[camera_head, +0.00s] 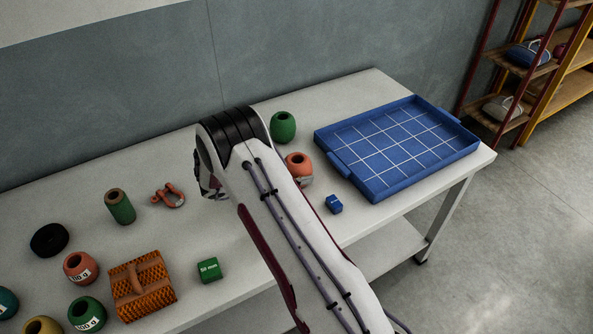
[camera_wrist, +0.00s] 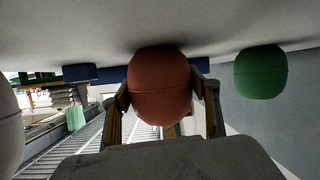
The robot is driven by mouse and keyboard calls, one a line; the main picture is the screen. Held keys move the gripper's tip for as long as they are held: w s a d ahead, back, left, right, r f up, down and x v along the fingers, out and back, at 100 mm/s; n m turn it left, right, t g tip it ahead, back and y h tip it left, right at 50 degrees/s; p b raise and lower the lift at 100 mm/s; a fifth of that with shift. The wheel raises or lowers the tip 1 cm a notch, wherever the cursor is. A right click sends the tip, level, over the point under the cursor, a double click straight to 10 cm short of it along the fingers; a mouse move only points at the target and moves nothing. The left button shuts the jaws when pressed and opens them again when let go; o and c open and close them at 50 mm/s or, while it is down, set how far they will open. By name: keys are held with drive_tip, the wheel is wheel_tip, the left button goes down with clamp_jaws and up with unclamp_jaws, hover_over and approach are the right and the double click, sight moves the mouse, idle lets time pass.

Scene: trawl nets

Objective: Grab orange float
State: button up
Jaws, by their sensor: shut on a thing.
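The orange float (camera_head: 298,161) is at the middle of the table, partly hidden behind my arm, with a dark hole in its top. In the wrist view the orange float (camera_wrist: 160,88) sits between the two fingers of my gripper (camera_wrist: 164,98), which is shut on its sides. The float is against or very near the pale table surface; I cannot tell if it touches. In the head view my arm hides the fingers. A second orange float (camera_head: 80,267) with a weight label stands at the left of the table.
A green float (camera_head: 283,127) stands close behind the held one and also shows in the wrist view (camera_wrist: 261,73). A small blue block (camera_head: 334,204) and a blue gridded tray (camera_head: 347,175) are to the right.

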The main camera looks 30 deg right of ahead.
drive_tip(key=shift+r, duration=0.1)
drive_tip(key=shift+r, duration=4.95)
